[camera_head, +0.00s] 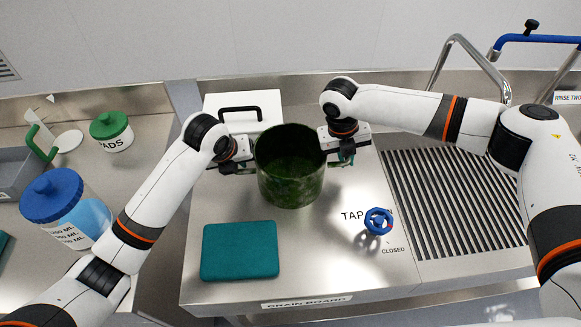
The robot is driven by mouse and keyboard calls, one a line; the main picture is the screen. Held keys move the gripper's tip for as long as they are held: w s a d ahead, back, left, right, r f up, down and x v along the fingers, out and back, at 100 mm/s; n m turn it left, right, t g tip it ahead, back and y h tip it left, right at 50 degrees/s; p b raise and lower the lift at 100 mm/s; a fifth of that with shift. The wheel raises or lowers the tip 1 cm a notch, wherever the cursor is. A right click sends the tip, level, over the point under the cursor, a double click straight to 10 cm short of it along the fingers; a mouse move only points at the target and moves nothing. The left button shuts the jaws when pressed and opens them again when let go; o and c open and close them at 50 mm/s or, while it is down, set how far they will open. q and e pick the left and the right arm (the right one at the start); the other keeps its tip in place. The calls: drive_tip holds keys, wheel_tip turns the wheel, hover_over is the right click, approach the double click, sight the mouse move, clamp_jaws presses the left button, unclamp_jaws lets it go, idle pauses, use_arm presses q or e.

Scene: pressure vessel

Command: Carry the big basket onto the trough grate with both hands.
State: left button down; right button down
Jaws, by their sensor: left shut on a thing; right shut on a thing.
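The big basket (290,183) is a dark green, round, open-topped vessel at the middle of the drain board (205,270). My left gripper (243,168) is shut on its left side, where a handle is mostly hidden by the fingers. My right gripper (343,157) is shut on its right side handle. The basket looks upright; I cannot tell whether its base touches the board. The trough grate (450,195), with dark parallel slots, lies to the right of the basket, partly behind my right arm.
A blue tap knob (378,221) marked closed stands between basket and grate. A teal pad (240,250) lies in front of the basket. A white lidded box (262,104) stands behind. Left are a green-lidded jar (111,131) and blue-capped bottle (66,208). A curved faucet (465,50) rises behind the grate.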

use_arm(q)
drive_tip(key=shift+r, duration=0.25)
use_arm(e)
drive_tip(key=shift+w+r, duration=0.1)
drive_tip(key=shift+r, duration=0.15)
